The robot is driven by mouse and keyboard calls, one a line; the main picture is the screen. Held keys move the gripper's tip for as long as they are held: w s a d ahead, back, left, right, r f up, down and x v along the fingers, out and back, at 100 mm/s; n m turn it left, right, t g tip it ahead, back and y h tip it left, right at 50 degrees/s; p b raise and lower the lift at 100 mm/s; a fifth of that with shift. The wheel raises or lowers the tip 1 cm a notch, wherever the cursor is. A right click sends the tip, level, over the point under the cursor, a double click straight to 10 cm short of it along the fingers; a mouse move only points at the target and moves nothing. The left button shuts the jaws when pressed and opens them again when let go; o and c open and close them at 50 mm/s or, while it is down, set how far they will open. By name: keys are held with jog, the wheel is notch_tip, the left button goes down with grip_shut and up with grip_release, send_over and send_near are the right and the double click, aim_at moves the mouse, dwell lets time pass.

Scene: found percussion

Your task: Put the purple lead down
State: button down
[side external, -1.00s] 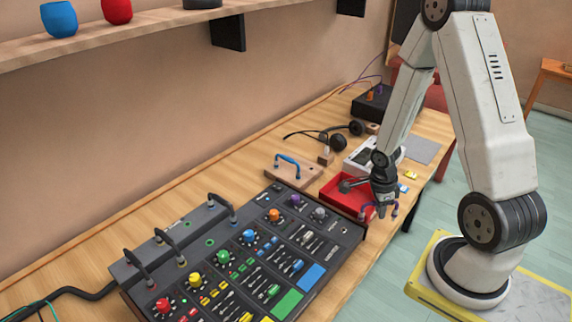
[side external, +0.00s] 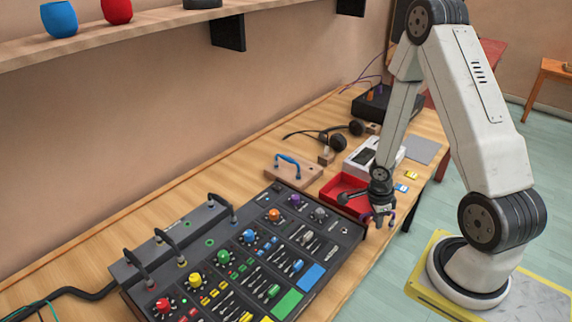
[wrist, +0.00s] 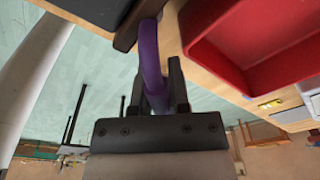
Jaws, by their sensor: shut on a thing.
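My gripper (side external: 379,214) is shut on the purple lead (side external: 391,219), just beyond the right end of the black mixer panel (side external: 330,246) and in front of the red tray (side external: 340,188). In the wrist view, the curved purple lead (wrist: 151,58) passes between the two dark fingers of my gripper (wrist: 160,85). The red tray also shows there at the upper right (wrist: 215,62). The lead's ends are small or partly hidden, and I cannot tell whether they touch the table.
A wooden block (side external: 297,177) with a blue lead (side external: 287,159) stands behind the mixer. A white device (side external: 362,157) and black headphones (side external: 335,139) lie farther back. A grey patch box (side external: 190,243) with black leads runs behind the mixer. The table's front edge is close to my gripper.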

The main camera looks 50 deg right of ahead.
jog(key=shift+f, duration=0.15)
jog(key=c, duration=0.9)
grip_release()
jog(key=shift+r, duration=0.2)
jog(key=shift+w+a+r, duration=0.2)
jog(key=shift+r, duration=1.75)
jog(key=shift+w+a+r, duration=0.15)
jog(key=shift+r, duration=1.85)
jog(key=shift+w+a+r, duration=0.2)
jog(key=shift+r, duration=1.75)
